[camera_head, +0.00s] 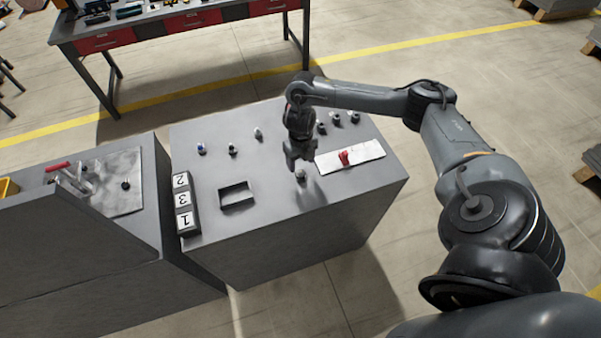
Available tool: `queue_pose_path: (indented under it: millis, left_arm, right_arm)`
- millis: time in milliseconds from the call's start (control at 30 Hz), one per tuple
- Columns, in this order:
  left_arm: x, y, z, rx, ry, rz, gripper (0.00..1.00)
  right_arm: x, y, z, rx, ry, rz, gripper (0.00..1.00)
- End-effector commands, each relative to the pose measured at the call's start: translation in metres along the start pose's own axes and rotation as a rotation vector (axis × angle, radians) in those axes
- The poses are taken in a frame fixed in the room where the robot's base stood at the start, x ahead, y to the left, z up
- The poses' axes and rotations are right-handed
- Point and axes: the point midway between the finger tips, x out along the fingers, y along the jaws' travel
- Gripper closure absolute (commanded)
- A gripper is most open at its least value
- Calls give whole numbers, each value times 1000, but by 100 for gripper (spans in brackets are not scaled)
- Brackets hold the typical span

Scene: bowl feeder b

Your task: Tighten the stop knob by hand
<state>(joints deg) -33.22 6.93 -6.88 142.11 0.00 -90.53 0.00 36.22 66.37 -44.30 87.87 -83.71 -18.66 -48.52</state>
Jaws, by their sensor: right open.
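My right gripper (300,163) points down over the top of the grey cabinet (265,205), with its jaws open. My left gripper is out of view.
Several small knobs (201,149) stand along the back of the cabinet top. A rectangular slot (236,195) and a number block (185,204) reading 2, 3, 1 are at the left. A second cabinet (100,228) stands close by on the left. A workbench (185,22) is behind.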

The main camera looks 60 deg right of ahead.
Motion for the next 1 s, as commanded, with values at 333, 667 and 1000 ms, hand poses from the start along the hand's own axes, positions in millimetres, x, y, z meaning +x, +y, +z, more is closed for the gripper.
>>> queue_pose_path:
  millis: [333, 667, 1000]
  left_arm:
    - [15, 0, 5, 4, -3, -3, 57]
    - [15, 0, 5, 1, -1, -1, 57]
    - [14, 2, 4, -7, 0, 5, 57]
  right_arm:
    - [48, 1, 0, 0, 1, 1, 36]
    - [59, 1, 0, 0, -1, 1, 36]
    - [59, 1, 0, 0, -1, 1, 64]
